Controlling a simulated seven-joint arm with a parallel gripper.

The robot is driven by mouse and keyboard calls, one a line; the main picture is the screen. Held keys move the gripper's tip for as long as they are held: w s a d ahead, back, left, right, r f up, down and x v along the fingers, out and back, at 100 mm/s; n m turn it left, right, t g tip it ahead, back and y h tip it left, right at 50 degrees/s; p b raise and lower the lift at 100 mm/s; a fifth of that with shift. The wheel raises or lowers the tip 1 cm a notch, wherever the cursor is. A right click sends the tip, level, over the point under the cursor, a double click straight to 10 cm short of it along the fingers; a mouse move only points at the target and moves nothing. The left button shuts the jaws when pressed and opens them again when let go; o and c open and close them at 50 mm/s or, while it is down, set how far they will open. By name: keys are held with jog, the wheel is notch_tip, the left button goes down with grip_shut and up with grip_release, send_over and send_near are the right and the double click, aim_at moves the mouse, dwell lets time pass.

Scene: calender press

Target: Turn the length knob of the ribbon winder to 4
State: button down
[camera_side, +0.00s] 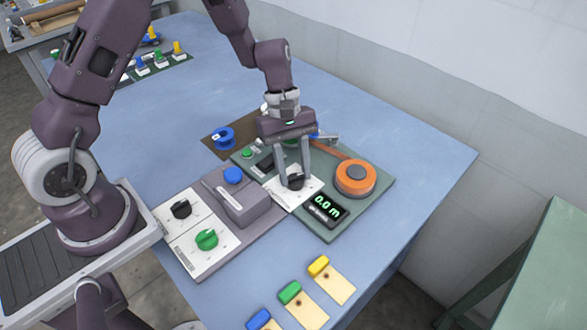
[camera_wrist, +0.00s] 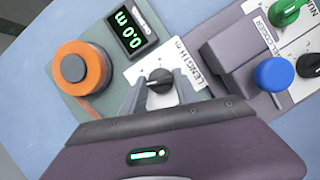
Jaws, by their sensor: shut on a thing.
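The black length knob (camera_wrist: 159,81) sits on a white dial plate (camera_wrist: 140,68) marked LENGTH in the wrist view. My gripper (camera_wrist: 160,90) is shut on the knob, one finger on each side. In the side view my gripper (camera_side: 294,180) reaches down onto the knob (camera_side: 295,182), whose pointer is mostly hidden by the fingers. The scale numbers are too small to read. The ribbon winder (camera_side: 322,228) is a green base plate with an orange ribbon spool (camera_side: 355,178) and a display (camera_side: 325,207) reading 0.0 m.
Left of the winder is a grey-purple machine with a blue button (camera_side: 233,175), a black knob (camera_side: 181,209) and a green knob (camera_side: 206,239). A blue spool (camera_side: 222,137) lies behind. Blue, green and yellow tabs (camera_side: 290,292) line the front. The right table side is clear.

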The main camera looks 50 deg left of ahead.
jog(key=m+g+y, duration=0.1)
jog(key=m, duration=0.3)
jog(key=shift+w+d, duration=0.1)
jog(key=shift+w, duration=0.05)
jog(key=shift+m+g+y, duration=0.4)
jog(key=shift+m+g, duration=0.2)
jog(key=shift+m, duration=1.1)
jog(key=c, duration=0.9)
grip_release()
jog(key=v, duration=0.7)
jog(key=shift+r, duration=0.1)
